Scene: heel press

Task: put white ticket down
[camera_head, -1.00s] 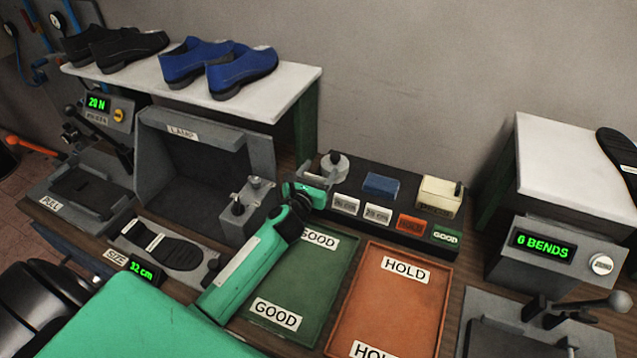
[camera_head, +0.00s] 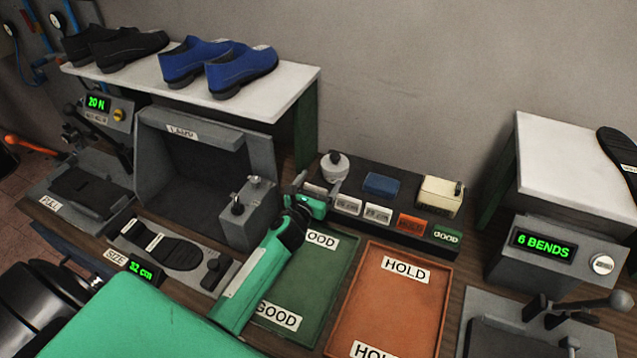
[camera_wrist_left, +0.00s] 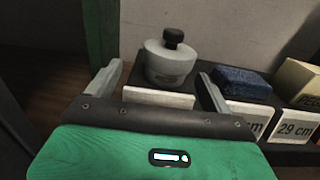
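My left gripper (camera_head: 312,188) is at the left end of the dark ticket rack (camera_head: 398,235). In the left wrist view its two fingers (camera_wrist_left: 160,90) are spread wide apart. A blank-looking white ticket (camera_wrist_left: 158,97) stands at the rack's front between and beyond the fingers, below the grey round pot. I see no finger pressed on it. Its lower part is hidden by the gripper. Two more white tickets stand to its right, one of them marked 29 cm (camera_wrist_left: 296,131). They also show in the head view, one at its left (camera_head: 347,205). My right gripper is not in view.
The grey pot (camera_head: 335,167), blue block (camera_head: 381,185) and cream box (camera_head: 440,196) top the rack. Green GOOD (camera_head: 335,285) and orange HOLD (camera_head: 395,305) trays lie in front, empty. The grey lamp box (camera_head: 190,170) stands left of my gripper.

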